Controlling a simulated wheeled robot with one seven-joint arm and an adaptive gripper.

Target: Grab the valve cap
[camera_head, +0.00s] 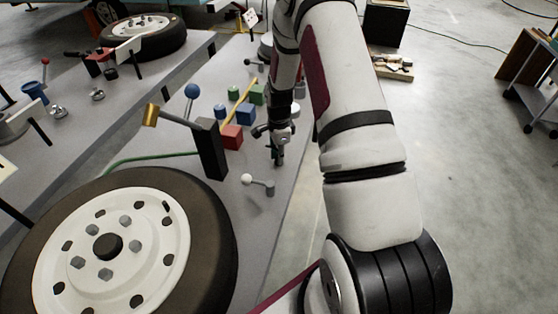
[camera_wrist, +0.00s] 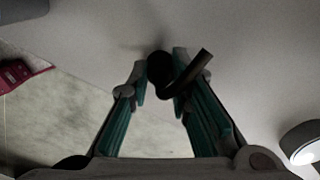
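My gripper (camera_head: 277,154) points down at the table near its right edge, just beyond a small lever with a white ball. In the wrist view its teal-lined fingers (camera_wrist: 160,75) stand apart, with a small dark round piece (camera_wrist: 159,68) between their tips. A dark bar (camera_wrist: 190,73) slants up to the right beside that piece, across the right fingertip. The dark piece may be the valve cap, but it is too dark to be sure. I cannot tell whether the fingers touch it. In the head view the fingertips are small and hide what lies between them.
A large wheel (camera_head: 210,215) lies at the table's near end. A dark post with a brass-ended lever (camera_head: 211,150) and a red block (camera_head: 232,137) stand left of my gripper. The white-ball lever (camera_head: 262,184) is close by. Floor lies right of the table.

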